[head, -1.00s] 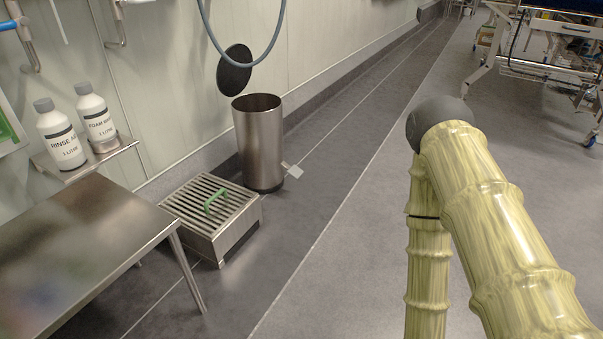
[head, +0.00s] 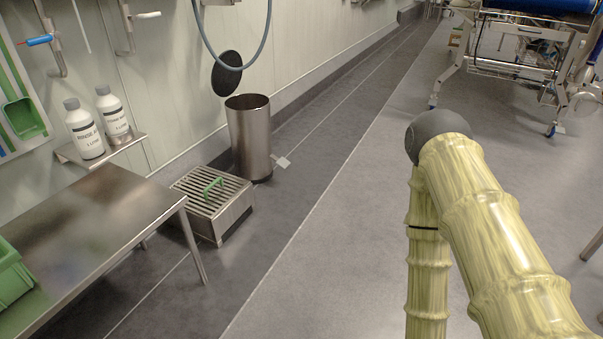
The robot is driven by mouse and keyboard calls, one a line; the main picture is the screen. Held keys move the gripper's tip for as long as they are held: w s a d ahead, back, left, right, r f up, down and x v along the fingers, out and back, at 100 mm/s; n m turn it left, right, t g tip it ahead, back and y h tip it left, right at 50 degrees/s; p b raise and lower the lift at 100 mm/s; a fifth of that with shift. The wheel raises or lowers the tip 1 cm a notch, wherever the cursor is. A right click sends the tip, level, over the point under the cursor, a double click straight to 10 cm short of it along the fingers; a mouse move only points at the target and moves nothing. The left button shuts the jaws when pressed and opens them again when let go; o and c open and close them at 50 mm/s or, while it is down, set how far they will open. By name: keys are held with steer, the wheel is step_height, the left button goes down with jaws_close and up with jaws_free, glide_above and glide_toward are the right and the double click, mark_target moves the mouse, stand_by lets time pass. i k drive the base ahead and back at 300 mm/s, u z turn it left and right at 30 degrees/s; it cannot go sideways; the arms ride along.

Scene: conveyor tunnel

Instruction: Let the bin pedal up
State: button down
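A steel pedal bin (head: 250,138) stands on the floor near the wall, left of centre. Its dark round lid (head: 227,73) is raised behind the open top. The pale flat pedal (head: 283,162) sticks out low at the bin's right front, near the floor. Nothing is seen touching the pedal. My arm rises at the right of the picture, well apart from the bin. My gripper is not in view.
A slatted steel box (head: 213,205) with a green handle stands in front of the bin. A steel table (head: 95,215) with a green crate (head: 12,275) is at left. Bottles stand on a wall shelf (head: 72,153). A wheeled frame (head: 500,75) is back right. The floor between is clear.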

mark_target(281, 162)
steer(key=z, duration=0.35)
steer(key=i, duration=1)
steer(key=z, duration=0.1)
